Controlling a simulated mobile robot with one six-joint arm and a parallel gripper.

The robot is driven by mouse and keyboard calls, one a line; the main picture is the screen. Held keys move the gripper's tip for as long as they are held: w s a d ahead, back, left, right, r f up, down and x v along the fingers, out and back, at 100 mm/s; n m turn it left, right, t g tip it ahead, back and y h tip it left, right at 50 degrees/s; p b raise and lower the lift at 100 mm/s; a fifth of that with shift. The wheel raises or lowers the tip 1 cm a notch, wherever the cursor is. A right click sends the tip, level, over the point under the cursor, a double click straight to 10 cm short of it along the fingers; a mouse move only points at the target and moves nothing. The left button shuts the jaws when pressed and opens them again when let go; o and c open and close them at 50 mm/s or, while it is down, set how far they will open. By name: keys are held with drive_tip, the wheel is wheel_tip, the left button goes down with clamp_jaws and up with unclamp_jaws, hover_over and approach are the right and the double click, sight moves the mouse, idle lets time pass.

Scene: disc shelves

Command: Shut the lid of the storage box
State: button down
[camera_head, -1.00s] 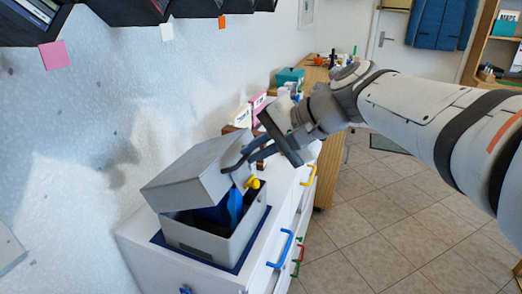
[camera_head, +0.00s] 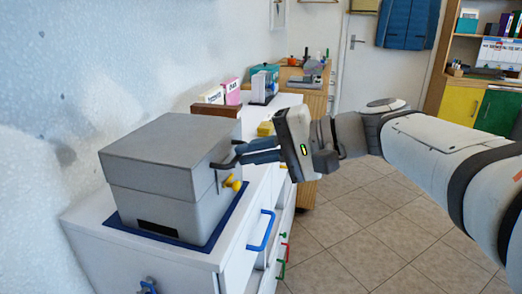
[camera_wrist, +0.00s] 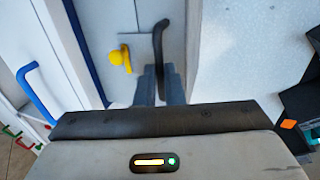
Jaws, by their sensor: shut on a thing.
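The grey storage box (camera_head: 155,207) stands on a dark blue mat on the white drawer cabinet. Its lid (camera_head: 170,137) lies level on the box, with only a thin seam between them in the head view. My gripper (camera_head: 239,155) is at the right side of the lid, shut on its dark handle (camera_head: 217,165). In the wrist view the handle (camera_wrist: 159,42) runs down between my fingers (camera_wrist: 159,74). A yellow knob (camera_head: 233,183) sits on the box side just below the handle, and also shows in the wrist view (camera_wrist: 119,57). The box's inside is hidden.
The white cabinet (camera_head: 90,228) has coloured handles, including a blue one (camera_head: 261,230), on its right side. Cartons (camera_head: 232,91) and a brown block stand behind the box. The wall is close on the left. Tiled floor (camera_head: 350,235) is clear on the right.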

drive_tip(key=shift+d+f, duration=0.1)
drive_tip(key=shift+f, duration=0.45)
drive_tip(key=c, duration=1.5)
unclamp_jaws()
drive_tip(key=shift+r, duration=0.1)
drive_tip(key=shift+r, duration=0.1)
drive_tip(key=shift+p+v, duration=1)
drive_tip(key=shift+v, duration=2.8)
drive_tip(key=shift+s, duration=0.1)
